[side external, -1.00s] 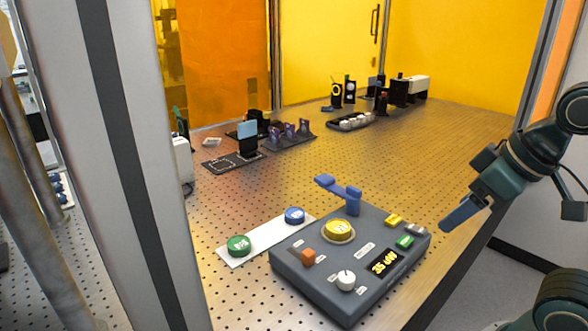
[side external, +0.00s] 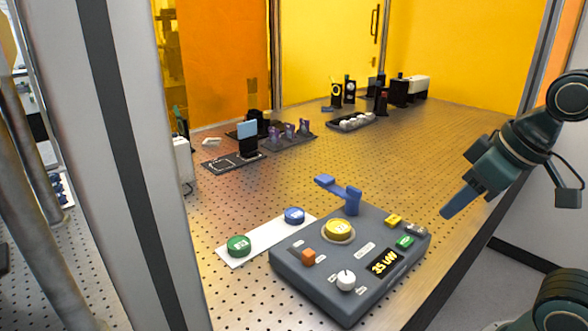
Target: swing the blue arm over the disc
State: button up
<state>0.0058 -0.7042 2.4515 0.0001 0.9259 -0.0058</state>
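The blue arm (side external: 338,188) stands on a blue post at the back edge of the grey instrument box. It points back and left, away from the box top. The yellow disc (side external: 338,230) sits in a round seat on the box, in front of the post, with nothing over it. My gripper (side external: 450,212) is in the air to the right of the box, apart from the blue arm. Its blue fingers are seen edge-on, so I cannot tell whether they are open.
A white strip (side external: 262,242) left of the box holds a green disc (side external: 238,246) and a blue disc (side external: 294,215). The box (side external: 310,290) carries an orange switch, a white knob, buttons and a display. Optics stand farther back. A grey frame post (side external: 120,160) is at left.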

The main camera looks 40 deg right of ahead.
jog(key=w+d+r+g, duration=0.1)
jog(key=w+r, duration=0.2)
jog(key=w, duration=0.3)
jog(key=w+d+r+g, duration=0.1)
jog(key=w+r+g, duration=0.15)
jog(key=w, duration=0.35)
jog(key=g, duration=0.2)
send_over(354, 188)
jog(key=shift+w+f, duration=0.15)
jog(key=shift+f, duration=0.4)
notch_tip(354, 188, down, 14)
jog(key=shift+r, duration=0.1)
jog(key=shift+c, duration=0.4)
grip_shut()
